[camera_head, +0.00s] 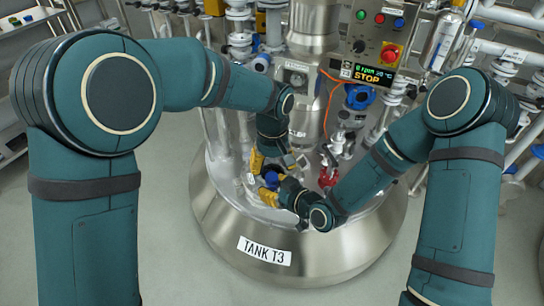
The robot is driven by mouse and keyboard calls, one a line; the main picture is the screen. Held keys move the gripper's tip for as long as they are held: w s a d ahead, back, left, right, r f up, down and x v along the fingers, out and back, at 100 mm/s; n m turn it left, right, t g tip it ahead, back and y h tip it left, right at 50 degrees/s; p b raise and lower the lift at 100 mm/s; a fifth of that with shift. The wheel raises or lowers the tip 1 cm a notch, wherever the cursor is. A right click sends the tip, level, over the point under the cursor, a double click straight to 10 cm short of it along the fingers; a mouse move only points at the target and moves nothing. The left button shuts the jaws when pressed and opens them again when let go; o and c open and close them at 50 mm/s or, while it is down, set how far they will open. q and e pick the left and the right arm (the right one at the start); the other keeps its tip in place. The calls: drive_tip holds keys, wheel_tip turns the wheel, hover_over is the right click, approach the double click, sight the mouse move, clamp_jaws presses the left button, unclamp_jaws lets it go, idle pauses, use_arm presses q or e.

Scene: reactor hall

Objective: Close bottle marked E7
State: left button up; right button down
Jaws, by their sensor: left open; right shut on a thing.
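My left gripper (257,160) points down above the tank's rim, its yellow fingers open. My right gripper (269,184) is just below it, reaching in from the right, and its yellow fingers are shut around a small bottle with a blue top (271,180). The fingers hide most of the bottle, so I cannot read a mark or tell whether the blue part is a seated cap. The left fingers are close above the blue top; I cannot tell if they touch it.
The steel tank labelled TANK T3 (265,252) stands below both grippers. A control panel (372,76) with a STOP display, a red fitting (328,177) and a blue valve (360,96) are at the right. Pipes stand behind. Floor is clear at the lower left.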

sight(272, 176)
use_arm(q)
drive_tip(key=n, duration=0.4)
drive_tip(key=shift+s+r, duration=0.15)
drive_tip(key=shift+r, duration=0.05)
drive_tip(key=n, duration=0.3)
drive_tip(key=shift+r, duration=0.3)
drive_tip(key=n, duration=0.2)
drive_tip(key=r+n, duration=0.1)
drive_tip(key=n, duration=0.1)
drive_tip(key=shift+w+a+r+n, duration=0.15)
drive_tip(key=shift+r+n, duration=0.2)
drive_tip(key=shift+n, duration=0.55)
drive_tip(key=shift+w+d+r+n, duration=0.1)
drive_tip(key=shift+r+n, duration=0.2)
drive_tip(key=shift+n, duration=0.6)
drive_tip(key=shift+f, duration=4.05)
drive_tip(key=shift+c, duration=0.4)
clamp_jaws()
